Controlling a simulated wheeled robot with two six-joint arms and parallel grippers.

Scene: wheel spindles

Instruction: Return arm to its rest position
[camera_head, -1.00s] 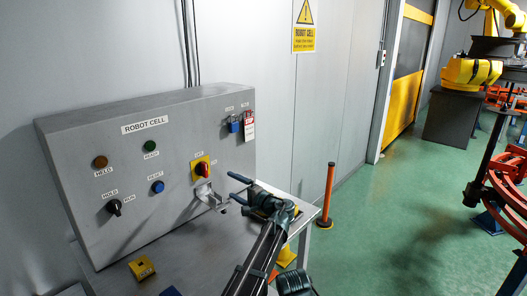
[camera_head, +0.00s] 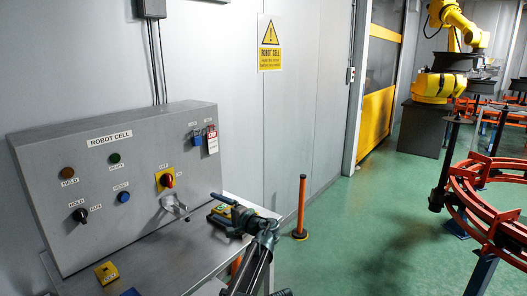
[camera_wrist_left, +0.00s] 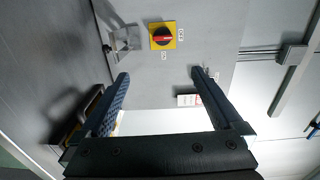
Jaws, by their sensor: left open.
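My left gripper (camera_head: 212,207) is open with nothing between its fingers. In the head view it hangs over the right end of the steel bench (camera_head: 160,258), to the right of the panel's metal hasp (camera_head: 174,206) and apart from it. In the left wrist view the open fingers (camera_wrist_left: 160,74) point toward the grey control panel (camera_head: 120,190). Its red knob on a yellow plate (camera_wrist_left: 162,36) shows beyond and between them, and the hasp (camera_wrist_left: 122,40) lies beyond the left finger. My right gripper is not in view.
Padlocks and a red-and-white tag (camera_head: 212,140) hang at the panel's upper right. A yellow block (camera_head: 107,272) sits on the bench front. An orange post (camera_head: 301,208) stands beyond the bench. Green floor (camera_head: 350,240) is clear up to the red curved rail (camera_head: 470,195).

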